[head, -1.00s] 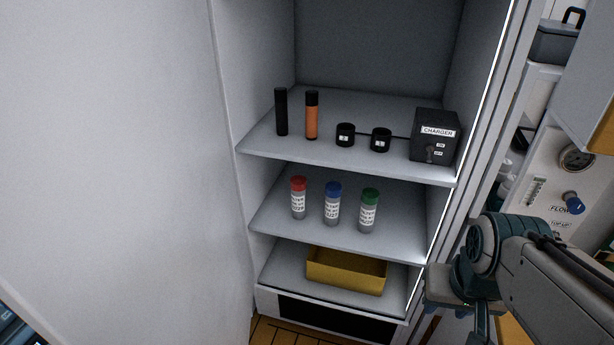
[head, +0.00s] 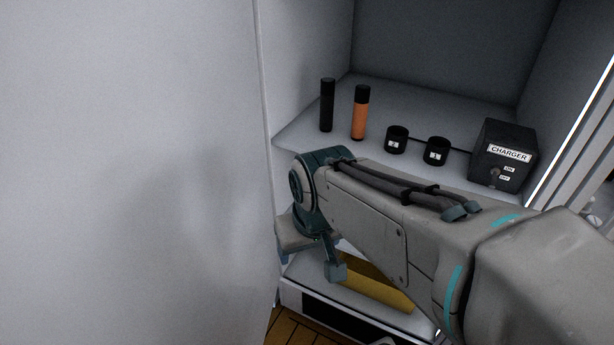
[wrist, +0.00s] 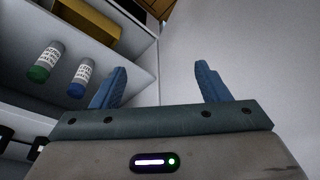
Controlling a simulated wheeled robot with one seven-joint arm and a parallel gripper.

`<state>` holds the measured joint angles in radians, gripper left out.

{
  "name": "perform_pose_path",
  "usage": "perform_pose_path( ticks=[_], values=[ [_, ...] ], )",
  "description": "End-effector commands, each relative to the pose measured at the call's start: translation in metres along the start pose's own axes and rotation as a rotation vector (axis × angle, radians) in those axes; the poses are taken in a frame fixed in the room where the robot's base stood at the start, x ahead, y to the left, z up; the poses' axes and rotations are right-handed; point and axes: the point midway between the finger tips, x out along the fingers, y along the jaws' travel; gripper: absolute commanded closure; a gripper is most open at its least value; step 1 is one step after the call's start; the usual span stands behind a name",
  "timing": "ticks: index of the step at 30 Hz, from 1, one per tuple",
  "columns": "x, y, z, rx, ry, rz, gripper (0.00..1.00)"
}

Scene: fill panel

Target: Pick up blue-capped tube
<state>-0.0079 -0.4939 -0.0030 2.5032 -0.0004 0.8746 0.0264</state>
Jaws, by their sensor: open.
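The blue-capped tube (wrist: 80,79) shows in the wrist view at the left, on a shelf, with a white lettered label. It lies just beyond and left of my left finger in that view. My gripper (wrist: 157,82) is open, with two blue fingers wide apart and nothing between them. A green-capped tube (wrist: 46,62) stands beside the blue-capped one, farther left. In the head view my arm hides the tubes and most of their shelf. I cannot see the red-capped tube now.
The upper shelf holds a black cylinder (head: 327,105), an orange cylinder (head: 360,113), two black cups (head: 397,140) and a charger box (head: 504,156). A yellow bin (head: 378,287) sits below. A large pale panel (head: 130,170) borders the left.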

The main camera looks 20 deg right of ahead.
Motion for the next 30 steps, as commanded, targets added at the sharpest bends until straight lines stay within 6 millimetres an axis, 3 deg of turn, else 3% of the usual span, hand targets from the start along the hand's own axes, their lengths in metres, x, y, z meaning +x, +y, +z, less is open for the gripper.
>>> perform_pose_path(
  ticks=[5, 14, 21, 25, 30],
  values=[
    [0.037, -0.002, -0.023, 0.061, 0.078, -0.046, 0.25],
    [0.13, -0.004, -0.103, 0.231, 0.365, -0.122, 0.25],
    [0.2, 0.037, -0.153, 0.418, 0.6, -0.041, 0.25],
    [0.235, 0.071, -0.168, 0.514, 0.72, 0.059, 0.25],
    [0.278, 0.12, -0.173, 0.616, 0.867, 0.239, 0.25]
  ],
)
